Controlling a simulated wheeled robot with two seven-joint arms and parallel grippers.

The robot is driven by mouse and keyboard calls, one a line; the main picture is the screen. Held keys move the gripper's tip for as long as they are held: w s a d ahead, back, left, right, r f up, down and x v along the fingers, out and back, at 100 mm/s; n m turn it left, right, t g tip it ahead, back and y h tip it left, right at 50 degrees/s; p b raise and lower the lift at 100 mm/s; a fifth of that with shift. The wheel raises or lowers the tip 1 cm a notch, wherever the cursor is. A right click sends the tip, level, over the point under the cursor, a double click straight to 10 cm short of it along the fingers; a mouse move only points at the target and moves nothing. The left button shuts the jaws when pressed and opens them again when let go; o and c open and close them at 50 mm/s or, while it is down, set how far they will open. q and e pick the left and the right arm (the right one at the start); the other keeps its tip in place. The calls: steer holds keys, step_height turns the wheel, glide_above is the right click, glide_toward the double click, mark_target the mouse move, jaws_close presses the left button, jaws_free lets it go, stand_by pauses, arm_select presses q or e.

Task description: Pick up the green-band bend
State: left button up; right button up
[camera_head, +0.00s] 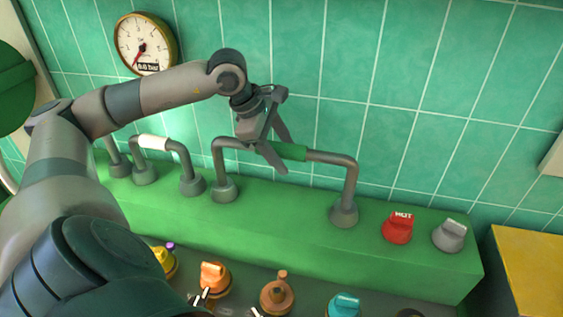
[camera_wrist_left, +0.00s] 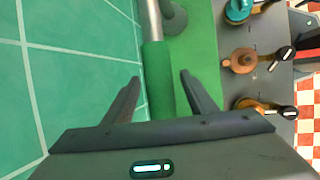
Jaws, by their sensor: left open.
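The green-band bend is a grey U-shaped pipe standing on a green ledge, with a green band (camera_head: 288,151) on its top bar. Both its legs end in round grey feet on the ledge. My left gripper (camera_head: 284,160) is open at the band. In the left wrist view, the green band (camera_wrist_left: 158,75) runs between the two spread fingers of the left gripper (camera_wrist_left: 158,76), with a gap visible on each side. Part of the bar left of the band is hidden behind the gripper in the head view. My right gripper is not in view.
A white-band bend (camera_head: 153,142) stands left on the green ledge (camera_head: 270,222). A red HOT knob (camera_head: 398,228) and a grey knob (camera_head: 449,236) sit at its right. A gauge (camera_head: 146,44) hangs on the tiled wall close behind. Orange (camera_head: 214,279), copper (camera_head: 277,295) and teal (camera_head: 343,306) fittings stand in front.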

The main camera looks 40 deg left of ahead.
arm_select(q)
steer(key=p+x, duration=0.1)
steer(key=x, duration=0.2)
stand_by(0.4)
steer(key=c, duration=1.1)
steer(key=shift+o, duration=0.3)
steer(key=shift+w, duration=0.1)
